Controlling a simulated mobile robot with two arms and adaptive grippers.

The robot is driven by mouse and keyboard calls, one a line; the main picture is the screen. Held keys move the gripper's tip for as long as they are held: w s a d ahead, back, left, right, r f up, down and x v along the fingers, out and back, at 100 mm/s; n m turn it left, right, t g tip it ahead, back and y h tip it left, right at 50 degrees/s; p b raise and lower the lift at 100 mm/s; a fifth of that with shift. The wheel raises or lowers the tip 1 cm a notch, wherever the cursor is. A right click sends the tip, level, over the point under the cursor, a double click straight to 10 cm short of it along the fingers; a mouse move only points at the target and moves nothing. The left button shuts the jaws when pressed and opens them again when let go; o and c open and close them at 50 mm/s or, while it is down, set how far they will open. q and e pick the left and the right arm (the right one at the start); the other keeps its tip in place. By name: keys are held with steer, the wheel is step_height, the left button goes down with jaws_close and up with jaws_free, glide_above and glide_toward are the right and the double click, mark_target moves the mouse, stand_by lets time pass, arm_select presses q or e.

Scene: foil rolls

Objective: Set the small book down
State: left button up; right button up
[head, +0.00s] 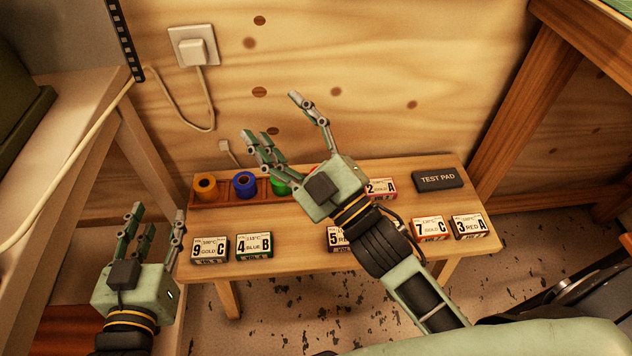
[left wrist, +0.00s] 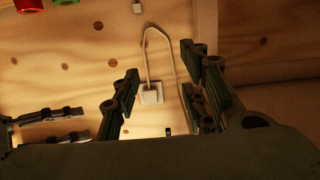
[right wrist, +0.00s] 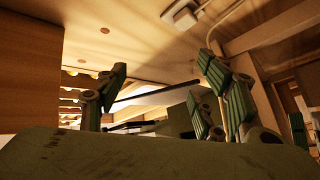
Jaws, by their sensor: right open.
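Several small books lie flat on the low wooden bench (head: 300,262). In the front row are 9 C (head: 210,251), 4 B (head: 254,246), one starting with 5 (head: 335,240), partly hidden by my right arm, 7 C (head: 432,229) and 3 A (head: 471,227). Book 2 A (head: 382,188) lies further back. My right gripper (head: 278,120) is open and empty, raised above the bench's middle, fingers pointing to the back wall. My left gripper (head: 150,228) is open and empty, left of the bench's front left corner. Neither gripper touches a book.
A wooden rack at the bench's back left holds orange (head: 205,187), blue (head: 244,184) and green (head: 279,186) rolls. A black test pad (head: 438,179) lies at the back right. A wall plug (head: 196,50) with a cable is behind. Table legs flank the bench.

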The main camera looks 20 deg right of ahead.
steer(key=s+d+f+m+g+h, duration=0.2)
steer(key=f+m, duration=0.3)
steer(key=f, duration=0.1)
steer(key=s+d+f+m+g+h, duration=0.2)
steer(key=f+m+h, duration=0.1)
steer(key=f+m, duration=0.2)
steer(key=shift+d+f+g, duration=0.15)
steer(key=shift+f+g, duration=0.25)
steer(key=shift+f, duration=0.25)
